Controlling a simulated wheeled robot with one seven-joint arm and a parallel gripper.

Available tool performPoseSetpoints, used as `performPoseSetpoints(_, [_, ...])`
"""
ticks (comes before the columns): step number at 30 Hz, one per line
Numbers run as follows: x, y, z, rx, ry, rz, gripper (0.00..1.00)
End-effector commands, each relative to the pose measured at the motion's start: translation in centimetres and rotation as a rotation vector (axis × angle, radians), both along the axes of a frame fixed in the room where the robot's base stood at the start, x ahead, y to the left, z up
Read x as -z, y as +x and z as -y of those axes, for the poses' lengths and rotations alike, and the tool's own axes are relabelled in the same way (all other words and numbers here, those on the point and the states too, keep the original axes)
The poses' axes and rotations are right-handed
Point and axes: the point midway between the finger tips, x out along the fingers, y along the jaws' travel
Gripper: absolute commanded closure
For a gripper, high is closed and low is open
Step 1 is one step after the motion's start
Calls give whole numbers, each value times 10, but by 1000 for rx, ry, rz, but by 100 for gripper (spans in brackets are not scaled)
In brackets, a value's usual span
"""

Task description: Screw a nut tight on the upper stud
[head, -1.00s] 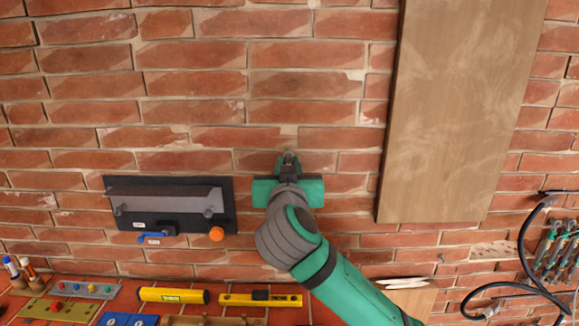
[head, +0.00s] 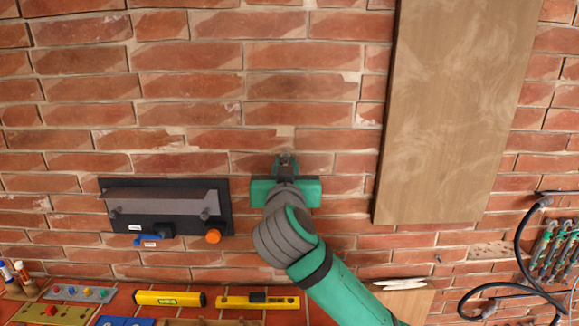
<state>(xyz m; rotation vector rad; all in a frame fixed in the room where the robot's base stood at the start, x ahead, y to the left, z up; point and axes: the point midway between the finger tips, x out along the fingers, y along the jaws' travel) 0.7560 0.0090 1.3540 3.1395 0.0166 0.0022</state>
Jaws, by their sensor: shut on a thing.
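My gripper (head: 285,161), with its green body and dark jaws, is in the middle of the head view, in front of the brick wall. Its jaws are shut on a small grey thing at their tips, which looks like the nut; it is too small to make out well. I see no upper stud that I can pick out clearly; the gripper may hide it. I cannot tell whether the nut touches a stud or its thread.
A dark plate (head: 224,196) with a grey ledge, an orange knob (head: 213,236) and a blue handle (head: 147,242) is left of my gripper. A tall wooden board (head: 455,110) is to the right. Below lie yellow levels (head: 168,299). Black cables (head: 522,235) hang far right.

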Motion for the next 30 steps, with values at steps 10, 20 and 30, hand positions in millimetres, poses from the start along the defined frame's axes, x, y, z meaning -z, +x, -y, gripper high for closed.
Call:
performPoseSetpoints(10, [0, 2, 1, 4, 2, -2, 100])
performPoseSetpoints(20, [0, 6, 5, 10, 1, -1, 100])
performPoseSetpoints(30, [0, 6, 6, 10, 1, -1, 77])
